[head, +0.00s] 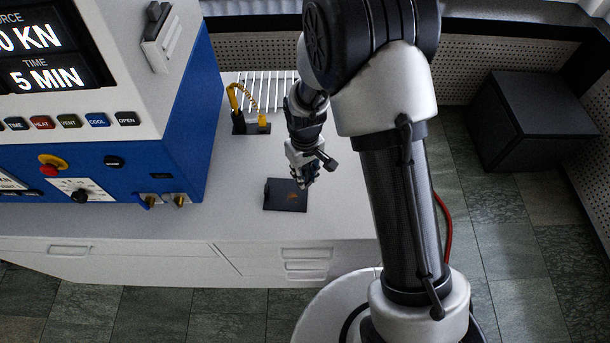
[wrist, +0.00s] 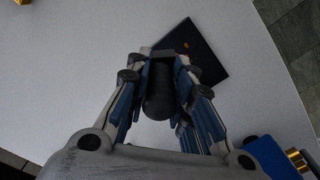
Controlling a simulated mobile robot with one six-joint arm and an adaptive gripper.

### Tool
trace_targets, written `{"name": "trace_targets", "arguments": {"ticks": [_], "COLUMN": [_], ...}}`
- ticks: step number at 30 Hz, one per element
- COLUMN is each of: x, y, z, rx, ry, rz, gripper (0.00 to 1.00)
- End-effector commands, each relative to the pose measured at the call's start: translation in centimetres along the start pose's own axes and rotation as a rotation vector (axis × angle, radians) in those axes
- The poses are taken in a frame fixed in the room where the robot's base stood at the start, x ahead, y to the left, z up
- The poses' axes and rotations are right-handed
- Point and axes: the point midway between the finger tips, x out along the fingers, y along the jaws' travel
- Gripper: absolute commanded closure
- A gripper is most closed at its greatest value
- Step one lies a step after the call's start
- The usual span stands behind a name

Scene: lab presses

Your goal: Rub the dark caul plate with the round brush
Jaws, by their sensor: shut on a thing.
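The dark caul plate (head: 285,196) is a flat, dark square lying on the white bench top, with a small brownish patch on it. My gripper (head: 306,180) is just above the plate's upper right part in the head view. In the wrist view my gripper (wrist: 160,75) is shut on a dark, rounded cylinder, which looks like the round brush (wrist: 158,98). Its working end is hidden, so I cannot tell whether it touches the plate.
The blue and white press (head: 170,150) stands at the left, with brass fittings low on its side. A yellow coiled-cord tool on a dark stand (head: 247,125) and a white slatted rack (head: 268,90) are behind. A black box (head: 530,120) stands on the floor at right.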

Motion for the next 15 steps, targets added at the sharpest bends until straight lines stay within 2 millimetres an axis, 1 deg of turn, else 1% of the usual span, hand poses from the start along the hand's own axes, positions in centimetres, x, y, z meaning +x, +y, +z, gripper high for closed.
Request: {"name": "trace_targets", "arguments": {"ticks": [1, 9, 15], "x": [-0.8, -3.1, -3.4], "y": [0.0, 0.2, 0.2], "z": [-0.1, -0.3, -0.3], "rx": [0.001, 0.003, 0.003], "ry": [0.001, 0.001, 0.000], "rz": [0.000, 0.000, 0.000], "gripper": [1.00, 1.00, 1.00]}}
